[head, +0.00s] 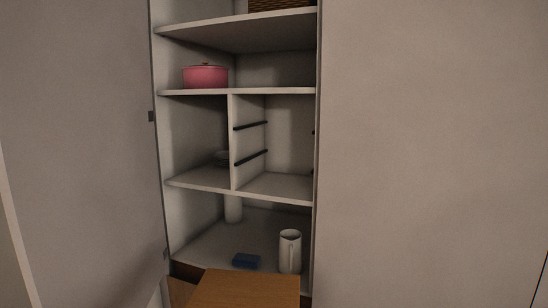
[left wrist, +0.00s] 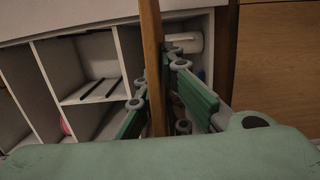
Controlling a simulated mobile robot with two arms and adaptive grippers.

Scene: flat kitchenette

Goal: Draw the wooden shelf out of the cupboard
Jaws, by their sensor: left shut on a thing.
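The wooden shelf (head: 246,290) is a flat brown board at the bottom of the head view, sticking out in front of the open cupboard (head: 236,92). In the left wrist view the shelf (left wrist: 151,38) shows edge-on as a narrow upright strip. My left gripper (left wrist: 160,84), with green and grey fingers, is shut on the board, one finger on each side. The head view does not show this gripper, and the shelf's near end is cut off there. My right gripper is in neither view.
A white jug (head: 290,252) and a blue item (head: 246,261) stand on the cupboard's lower level, just behind the wooden shelf. A pink pot (head: 205,76) sits higher up. An open door (head: 75,150) is on the left and a flat grey panel (head: 430,150) on the right.

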